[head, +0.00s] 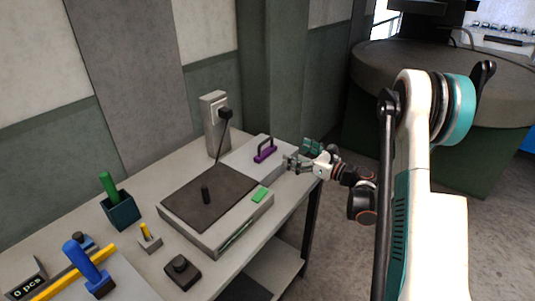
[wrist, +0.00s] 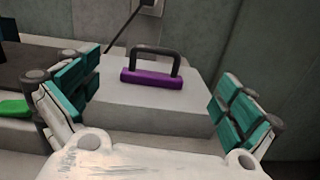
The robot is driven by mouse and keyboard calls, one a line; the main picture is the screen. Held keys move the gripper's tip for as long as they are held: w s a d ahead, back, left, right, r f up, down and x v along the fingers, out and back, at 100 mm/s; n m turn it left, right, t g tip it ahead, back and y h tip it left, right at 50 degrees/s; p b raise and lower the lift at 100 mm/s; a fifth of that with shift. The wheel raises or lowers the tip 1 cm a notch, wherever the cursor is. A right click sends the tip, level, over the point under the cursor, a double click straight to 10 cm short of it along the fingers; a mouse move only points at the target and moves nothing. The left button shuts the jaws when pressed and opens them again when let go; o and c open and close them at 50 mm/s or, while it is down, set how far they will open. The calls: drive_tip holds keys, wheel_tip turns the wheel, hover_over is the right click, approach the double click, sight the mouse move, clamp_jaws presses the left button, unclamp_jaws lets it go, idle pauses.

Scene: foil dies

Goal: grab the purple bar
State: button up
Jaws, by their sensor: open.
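The purple bar (head: 265,154) lies on the light grey block at the back right of the table, with a dark arched handle standing up from it. In the wrist view the purple bar (wrist: 152,79) shows near the middle, between and beyond my fingers. My gripper (head: 297,157) is at the table's right edge, just right of the bar and apart from it. In the wrist view my gripper (wrist: 160,98) has its teal-padded fingers spread wide with nothing between them.
A dark plate (head: 208,192) with a black knob and a green button (head: 260,195) are left of the bar. A grey post (head: 213,124) with a cable stands behind. A green-handled tool in a cup (head: 121,209), a blue-handled tool (head: 84,262) and a black button box (head: 182,271) are further left.

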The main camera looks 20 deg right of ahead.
sight(268, 152)
drive_tip(key=shift+n, duration=0.5)
drive_tip(key=w+a, duration=0.1)
drive_tip(key=w, duration=0.1)
drive_tip(key=w+a+f+b, duration=0.1)
drive_tip(key=w+a, duration=0.1)
drive_tip(key=w+a+f+b, duration=0.1)
drive_tip(key=w, duration=0.1)
drive_tip(key=shift+a+f, duration=0.15)
drive_tip(key=shift+a, duration=0.1)
drive_tip(key=b+x, duration=0.2)
drive_tip(key=x, duration=0.2)
drive_tip(key=shift+w+a, duration=0.15)
drive_tip(key=shift+w, duration=0.05)
drive_tip(key=shift+w+a, duration=0.3)
drive_tip(key=shift+w, duration=0.2)
drive_tip(key=c, duration=1.4)
